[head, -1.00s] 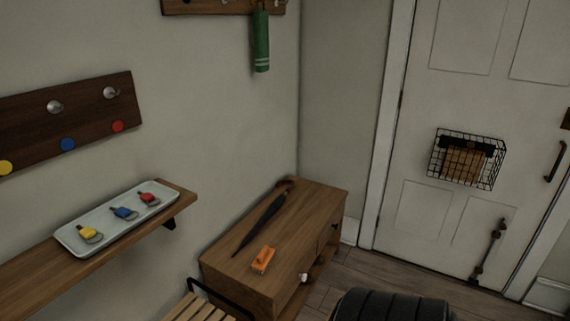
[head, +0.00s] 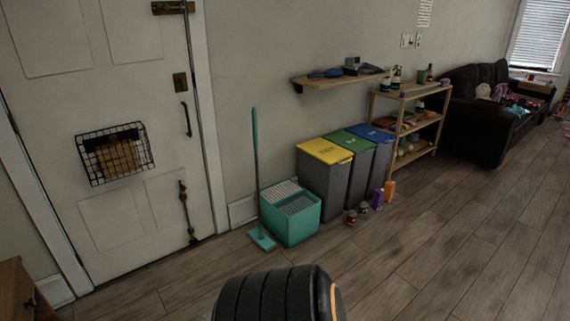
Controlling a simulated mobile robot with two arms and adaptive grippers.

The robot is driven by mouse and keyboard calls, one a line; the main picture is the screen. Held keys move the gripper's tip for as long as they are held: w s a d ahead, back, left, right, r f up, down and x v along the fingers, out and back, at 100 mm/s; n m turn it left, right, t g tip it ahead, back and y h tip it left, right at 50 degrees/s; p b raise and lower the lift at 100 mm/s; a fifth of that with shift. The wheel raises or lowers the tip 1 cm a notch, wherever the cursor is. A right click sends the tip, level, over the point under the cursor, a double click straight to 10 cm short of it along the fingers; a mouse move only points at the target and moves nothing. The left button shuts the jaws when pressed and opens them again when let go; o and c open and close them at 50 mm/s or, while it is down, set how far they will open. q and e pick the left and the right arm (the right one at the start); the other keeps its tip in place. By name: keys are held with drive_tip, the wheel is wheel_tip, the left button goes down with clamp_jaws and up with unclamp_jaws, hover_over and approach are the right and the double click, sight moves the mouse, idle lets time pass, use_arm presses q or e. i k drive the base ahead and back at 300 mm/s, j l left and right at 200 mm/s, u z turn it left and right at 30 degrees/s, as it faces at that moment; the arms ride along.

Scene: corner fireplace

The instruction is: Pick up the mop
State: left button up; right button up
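The mop (head: 256,160) stands upright against the wall, just right of the white door. It has a thin handle with a teal grip at the top and a flat teal head (head: 262,240) on the floor. A teal bucket (head: 291,216) with a grey grated top stands right beside it. The black ribbed rounded part at the bottom middle is in front of me, well short of the mop. Neither of my grippers shows in the head view.
The white door (head: 105,215) with a wire basket (head: 115,155) is at the left. Bins with yellow (head: 326,151), green and blue lids stand right of the bucket, with cans and bottles on the floor before them. A shelf rack (head: 412,125) and dark sofa (head: 490,105) follow.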

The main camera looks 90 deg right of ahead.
sight(256, 234)
drive_tip(key=z, duration=2.6)
drive_tip(key=i+j, duration=0.1)
drive_tip(key=i, duration=0.2)
drive_tip(key=i+j, duration=0.15)
drive_tip(key=i, duration=0.15)
